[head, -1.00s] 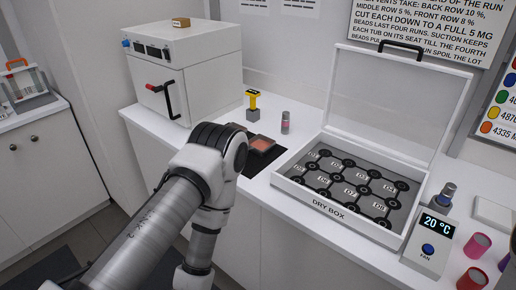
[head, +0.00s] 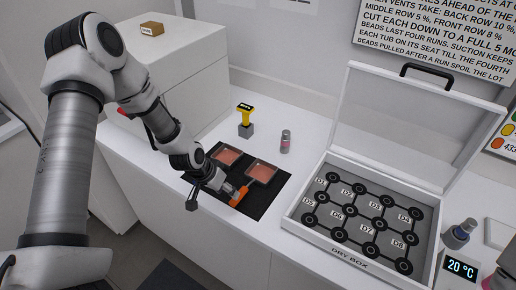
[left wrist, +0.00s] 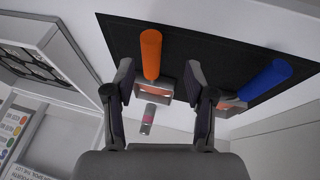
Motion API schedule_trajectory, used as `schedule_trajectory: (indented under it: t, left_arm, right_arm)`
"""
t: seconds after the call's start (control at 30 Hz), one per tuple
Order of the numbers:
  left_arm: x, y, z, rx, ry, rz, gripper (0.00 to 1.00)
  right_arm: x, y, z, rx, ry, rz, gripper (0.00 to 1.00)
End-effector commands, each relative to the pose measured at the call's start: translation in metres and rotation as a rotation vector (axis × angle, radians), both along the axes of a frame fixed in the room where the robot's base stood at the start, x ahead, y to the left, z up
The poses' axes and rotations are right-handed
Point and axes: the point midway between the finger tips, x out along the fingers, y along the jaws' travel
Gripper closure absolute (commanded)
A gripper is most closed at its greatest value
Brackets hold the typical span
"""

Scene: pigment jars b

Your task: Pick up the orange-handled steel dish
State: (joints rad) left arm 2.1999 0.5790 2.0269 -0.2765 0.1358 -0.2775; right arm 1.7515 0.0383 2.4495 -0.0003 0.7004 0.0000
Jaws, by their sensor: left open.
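The orange-handled steel dish (head: 261,171) lies on a black mat (head: 262,200), square with a reddish inside. Its orange handle (head: 239,196) points toward the counter's front edge. My left gripper (head: 229,189) is open beside the handle in the head view. In the left wrist view the orange handle (left wrist: 151,55) appears between the spread fingers of the left gripper (left wrist: 160,75); I cannot tell whether they touch it. A second dish (head: 228,155) lies to the left; its blue handle (left wrist: 267,80) shows in the wrist view and is hidden by my arm in the head view.
A small pink-labelled vial (head: 285,142) and a yellow-topped tool (head: 246,121) stand behind the mat. The open dry box (head: 345,256) with its raised lid stands to the right. A white cabinet (head: 185,65) stands at the back left.

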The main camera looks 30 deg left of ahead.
Motion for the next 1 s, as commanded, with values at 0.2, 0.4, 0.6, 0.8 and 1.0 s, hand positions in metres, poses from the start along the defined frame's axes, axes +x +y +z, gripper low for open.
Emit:
schedule_trajectory:
  t: [0.2, 0.4, 0.6, 0.8, 1.0]
  left_arm:
    - [0.012, 0.002, -0.014, -0.002, -0.014, -0.009, 0.45]
    - [0.019, -0.002, -0.027, 0.001, -0.014, -0.009, 0.45]
    - [0.028, -0.009, -0.043, 0.001, -0.012, -0.010, 0.45]
    - [0.035, -0.014, -0.061, 0.000, -0.012, -0.007, 0.45]
    - [0.035, -0.014, -0.061, -0.002, -0.012, -0.005, 0.56]
  right_arm:
    - [-0.002, -0.001, -0.027, 0.000, 0.004, -0.003, 0.39]
    - [-0.002, -0.001, -0.045, 0.000, 0.003, -0.003, 0.39]
    - [-0.001, -0.001, -0.052, 0.000, 0.002, -0.002, 0.39]
    - [-0.001, -0.001, -0.043, 0.000, 0.002, -0.002, 0.39]
    - [-0.001, -0.001, -0.044, 0.000, 0.003, -0.002, 0.39]
